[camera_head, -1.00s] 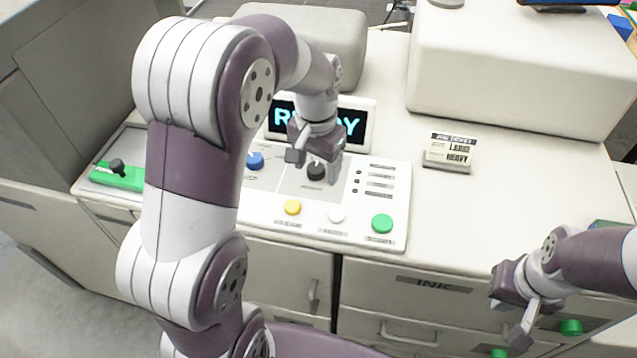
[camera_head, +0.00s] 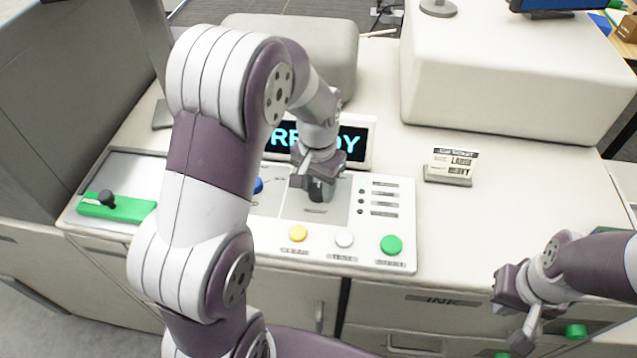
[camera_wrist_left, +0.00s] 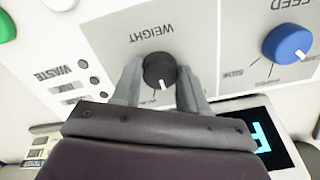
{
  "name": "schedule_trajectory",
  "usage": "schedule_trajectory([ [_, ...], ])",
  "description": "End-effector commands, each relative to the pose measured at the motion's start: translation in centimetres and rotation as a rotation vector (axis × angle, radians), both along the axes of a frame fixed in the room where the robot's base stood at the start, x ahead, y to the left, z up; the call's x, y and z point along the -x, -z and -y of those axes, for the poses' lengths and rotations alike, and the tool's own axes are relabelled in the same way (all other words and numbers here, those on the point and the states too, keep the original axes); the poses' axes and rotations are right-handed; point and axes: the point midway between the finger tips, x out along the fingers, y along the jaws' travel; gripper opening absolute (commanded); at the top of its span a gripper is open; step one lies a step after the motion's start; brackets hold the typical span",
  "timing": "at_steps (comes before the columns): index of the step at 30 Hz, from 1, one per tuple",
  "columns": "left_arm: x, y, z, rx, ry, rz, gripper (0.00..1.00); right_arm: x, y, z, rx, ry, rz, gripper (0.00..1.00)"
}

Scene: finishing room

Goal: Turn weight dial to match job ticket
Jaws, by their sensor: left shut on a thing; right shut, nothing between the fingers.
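The black weight dial (camera_wrist_left: 159,71) sits on the panel under the label WEIGHT, between the two fingers of my left gripper (camera_wrist_left: 160,85), which is shut on it. In the head view my left gripper (camera_head: 320,182) covers most of the dial. The job ticket (camera_head: 452,163) stands on a small holder right of the panel; its lower words look like LABEL and HEAVY. My right gripper (camera_head: 522,318) is shut and empty in front of the drawers at the lower right.
The control panel (camera_head: 375,262) has yellow (camera_head: 298,233), white (camera_head: 344,239) and green (camera_head: 391,245) buttons. A blue feed dial (camera_wrist_left: 287,42) is beside the weight dial. A display (camera_head: 354,143) behind reads READY, partly covered.

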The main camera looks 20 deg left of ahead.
Motion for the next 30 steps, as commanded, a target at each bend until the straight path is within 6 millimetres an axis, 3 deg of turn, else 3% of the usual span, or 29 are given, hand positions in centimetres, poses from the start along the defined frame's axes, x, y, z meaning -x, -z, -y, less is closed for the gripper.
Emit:
schedule_trajectory([
  [8, -0.1, -0.1, 0.1, 0.001, 0.032, 0.003, 0.13, 0.0, -0.2, 0.0, 0.0, 0.0, 0.0, 0.0],
  [18, -0.1, 0.0, 0.1, 0.002, 0.443, 0.002, 0.13, 0.0, -1.5, 0.0, 0.0, 0.0, 0.0, 0.0],
  [26, -0.1, 0.1, 0.1, 0.002, 0.455, 0.003, 0.13, 0.0, -1.5, 0.0, 0.0, 0.0, 0.0, 0.0],
  [27, -0.1, 0.1, 0.1, 0.002, 0.454, 0.003, 0.49, 0.0, -1.5, 0.0, 0.0, 0.0, 0.0, 0.0],
  [29, -0.1, 0.1, 0.1, 0.002, 0.454, 0.003, 0.69, 0.0, -1.5, 0.0, 0.0, 0.0, 0.0, 0.0],
  [30, -0.1, 0.1, 0.1, 0.002, 0.454, 0.002, 0.69, 0.0, -1.5, 0.0, 0.0, 0.0, 0.0, 0.0],
])
